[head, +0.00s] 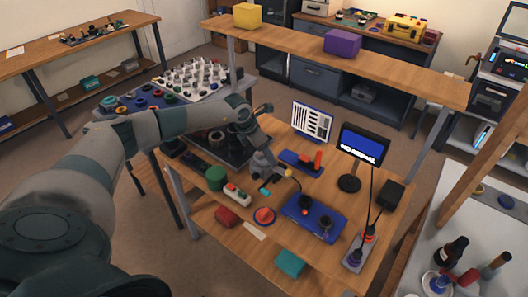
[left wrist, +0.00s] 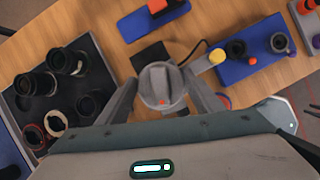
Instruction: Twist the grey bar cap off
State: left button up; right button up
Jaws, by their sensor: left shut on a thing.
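The grey bar cap (left wrist: 158,88) is a round grey piece with a raised bar across its top and an orange mark near its rim. It sits between the fingers of my left gripper (left wrist: 166,86), which is shut on it, one finger on each side. In the head view my left gripper (head: 259,148) comes down over a grey piece (head: 263,164) on the wooden workbench (head: 345,235). What lies under the cap is mostly hidden. My right gripper is not in view.
A dark tray with lens barrels (left wrist: 93,52) lies left of the cap. A shelf (head: 300,42) spans the back.

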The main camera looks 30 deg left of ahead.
pick_arm(q)
jog(key=shift+r+n+y+p, duration=0.1)
jog(key=shift+n+y+p, duration=0.2)
jog(key=shift+n+p, duration=0.45)
jog(key=shift+n, duration=0.55)
jog(key=shift+n+y, duration=0.4)
jog(key=shift+n, duration=0.1)
jog(key=shift+r+p, duration=0.6)
jog(key=shift+r, duration=0.45)
jog(key=shift+r+p, duration=1.05)
jog(key=shift+r, duration=1.35)
jog(key=shift+s+f, duration=0.1)
